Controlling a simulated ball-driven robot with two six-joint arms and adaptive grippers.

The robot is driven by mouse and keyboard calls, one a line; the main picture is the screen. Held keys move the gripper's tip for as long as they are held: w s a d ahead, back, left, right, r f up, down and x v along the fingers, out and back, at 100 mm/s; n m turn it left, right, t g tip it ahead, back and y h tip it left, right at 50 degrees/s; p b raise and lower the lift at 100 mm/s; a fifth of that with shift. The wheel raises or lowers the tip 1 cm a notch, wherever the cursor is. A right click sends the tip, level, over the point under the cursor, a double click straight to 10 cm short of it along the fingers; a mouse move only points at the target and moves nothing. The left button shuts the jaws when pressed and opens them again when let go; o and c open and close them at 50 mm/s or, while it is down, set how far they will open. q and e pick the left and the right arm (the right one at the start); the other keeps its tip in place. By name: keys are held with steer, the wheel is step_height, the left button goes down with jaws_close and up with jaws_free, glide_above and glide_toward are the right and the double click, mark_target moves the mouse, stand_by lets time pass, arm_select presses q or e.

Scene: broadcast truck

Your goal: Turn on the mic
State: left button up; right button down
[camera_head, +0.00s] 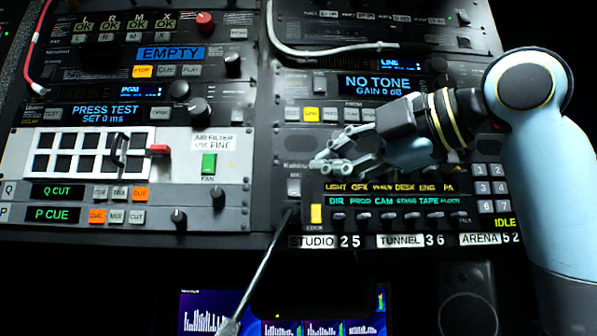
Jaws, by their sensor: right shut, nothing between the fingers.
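The intercom panel (400,188) is at the centre right, with rows of lit green and yellow labels and small levers. At its left end is a grey square button (294,187) with a small label above it that seems to read MIC. It looks unlit. A lit yellow button (316,213) sits below and to its right. A thin gooseneck (262,262) rises from the lower edge to the panel near these buttons. My right gripper (320,164) is shut and empty, just above and right of the grey button. Whether it touches the panel I cannot tell. My left gripper is out of view.
A tone unit (377,84) reading NO TONE is above my right gripper. On the left are the PRESS TEST unit (107,112), a white key panel with a red lever (159,150), and a green fan switch (208,163). A grey cable (335,50) hangs over the upper panels.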

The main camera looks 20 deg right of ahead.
mark_target(299, 184)
steer(key=p+x, duration=0.1)
steer(key=x, duration=0.5)
steer(key=shift+w+a+p, duration=0.2)
steer(key=shift+p, duration=0.2)
steer(key=w, duration=0.1)
steer(key=w+d, duration=0.1)
steer(key=w+p, duration=0.1)
steer(key=shift+w+d+f, duration=0.2)
steer(key=shift+d+f, duration=0.1)
steer(key=shift+d, duration=0.05)
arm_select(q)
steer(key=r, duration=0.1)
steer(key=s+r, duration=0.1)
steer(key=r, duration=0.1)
arm_select(e)
steer(key=shift+w+a, duration=0.1)
steer(key=shift+a, duration=0.05)
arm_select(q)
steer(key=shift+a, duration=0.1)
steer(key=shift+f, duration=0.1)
arm_select(e)
steer(key=shift+w+f+n+t+b, duration=0.2)
steer(key=shift+f+n+t+b, duration=0.15)
steer(key=shift+b, duration=0.65)
steer(key=shift+r, duration=0.15)
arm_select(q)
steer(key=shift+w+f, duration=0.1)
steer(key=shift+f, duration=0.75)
